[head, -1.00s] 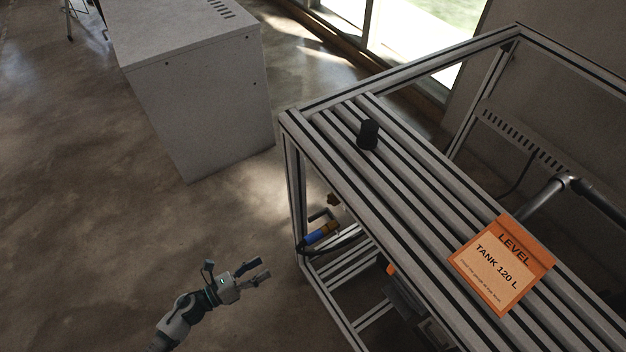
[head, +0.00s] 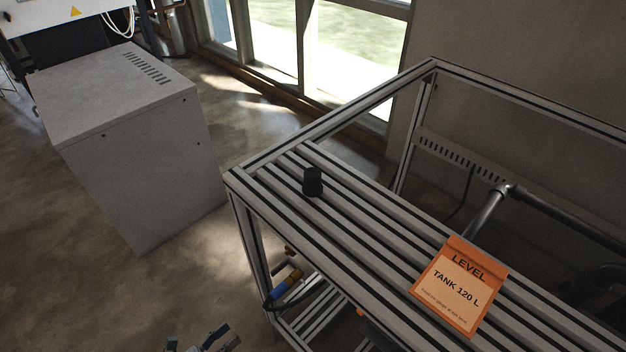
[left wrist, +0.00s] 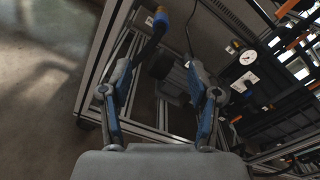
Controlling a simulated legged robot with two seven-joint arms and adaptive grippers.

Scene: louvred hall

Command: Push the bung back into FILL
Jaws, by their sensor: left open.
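A short black cylinder (head: 313,182) with a wider base stands upright on the slatted top of the metal frame. It may be the bung, but I cannot tell for sure. No FILL marking is readable in either view. My left gripper (head: 227,337) is at the bottom edge of the head view, partly cut off, left of the frame and below its top. In the left wrist view the left gripper (left wrist: 160,66) is open, with nothing between its fingers. My right gripper is not in view.
The aluminium frame (head: 243,187) carries an orange LEVEL, TANK 120 L sign (head: 459,286). A blue and orange fitting (head: 286,285) on a black hose sits inside its left end. Round gauges (left wrist: 248,57) show in the wrist view. A grey cabinet (head: 140,165) stands left, with bare floor between.

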